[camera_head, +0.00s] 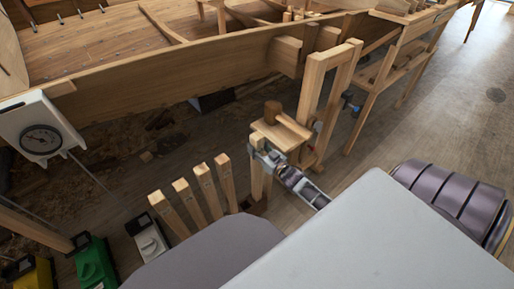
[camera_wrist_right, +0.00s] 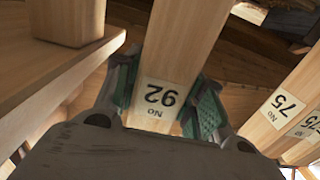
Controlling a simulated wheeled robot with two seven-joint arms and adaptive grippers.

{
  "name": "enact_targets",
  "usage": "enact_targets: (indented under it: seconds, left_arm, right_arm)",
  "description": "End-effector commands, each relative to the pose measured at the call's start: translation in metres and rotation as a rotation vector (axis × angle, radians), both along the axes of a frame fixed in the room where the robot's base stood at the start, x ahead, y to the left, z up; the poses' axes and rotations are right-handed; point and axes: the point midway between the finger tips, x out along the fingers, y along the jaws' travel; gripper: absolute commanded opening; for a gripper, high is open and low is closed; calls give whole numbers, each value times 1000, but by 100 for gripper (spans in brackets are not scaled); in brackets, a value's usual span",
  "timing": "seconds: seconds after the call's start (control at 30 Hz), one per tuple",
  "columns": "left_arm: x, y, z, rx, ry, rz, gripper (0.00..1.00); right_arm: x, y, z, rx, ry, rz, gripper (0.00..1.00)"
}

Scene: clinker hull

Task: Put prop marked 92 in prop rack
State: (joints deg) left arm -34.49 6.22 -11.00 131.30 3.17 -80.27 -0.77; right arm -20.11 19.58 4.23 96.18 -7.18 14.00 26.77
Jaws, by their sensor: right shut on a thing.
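The prop marked 92 (camera_wrist_right: 160,88) is a pale square wooden post with a white "No 92" label, upside down in the right wrist view. My right gripper (camera_wrist_right: 160,106) is shut on it, with green-padded fingers on either side near the label. In the head view, my right gripper (camera_head: 262,156) holds this prop (camera_head: 256,180) roughly upright beside a small wooden stand. Several similar props (camera_head: 207,190) lean in a row to its left. I cannot clearly make out the rack or the held prop's lower end. My left gripper is out of view.
The small wooden stand (camera_head: 284,132) with a block on top is close beside the gripper. A prop marked 75 (camera_wrist_right: 285,105) is near on the right in the wrist view. The hull (camera_head: 170,75) lies behind. Coloured cases (camera_head: 95,263) stand at lower left. Floor is open at right.

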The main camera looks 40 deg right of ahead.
Motion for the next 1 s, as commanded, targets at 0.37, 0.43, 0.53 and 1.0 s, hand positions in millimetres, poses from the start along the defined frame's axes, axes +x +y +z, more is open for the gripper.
enact_targets:
  seconds: [0.37,0.43,0.53,1.0]
  left_arm:
    - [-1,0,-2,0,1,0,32]
    - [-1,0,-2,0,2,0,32]
    - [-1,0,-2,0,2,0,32]
    - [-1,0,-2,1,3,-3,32]
  right_arm:
    - [1,0,-1,0,-5,1,0]
    - [1,0,-2,0,-5,1,0]
    - [1,0,-2,0,-5,1,46]
    - [-1,0,-6,1,3,0,65]
